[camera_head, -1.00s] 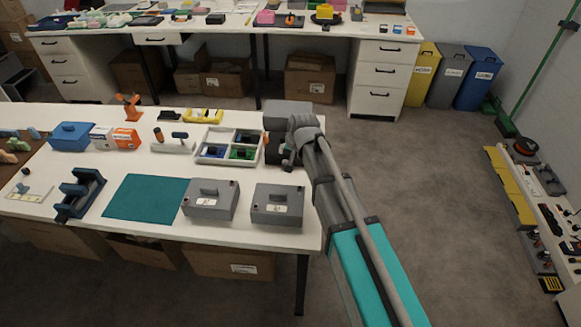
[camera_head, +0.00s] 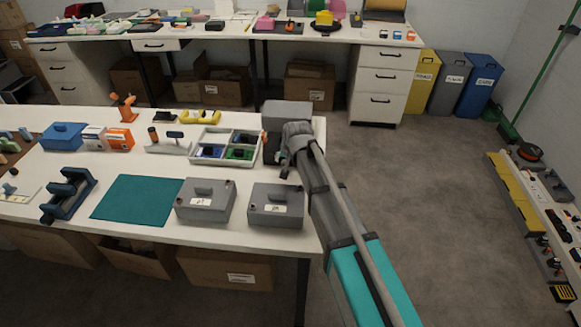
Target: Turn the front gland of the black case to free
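A dark, nearly black case (camera_head: 270,149) stands at the right end of the near table, mostly hidden behind my arm's wrist. A grey block (camera_head: 286,112) shows just behind it; I cannot tell whether the two are joined. My gripper (camera_head: 286,170) points down at the front right of the dark case, close to it. Its fingers are small and dark, so I cannot tell whether they are open or touching the case. The front gland cannot be made out; a small orange spot shows beside the gripper.
A white divided tray (camera_head: 226,147) is to the left of the dark case. A teal mat (camera_head: 136,200) lies farther left. Floor is clear right of the table.

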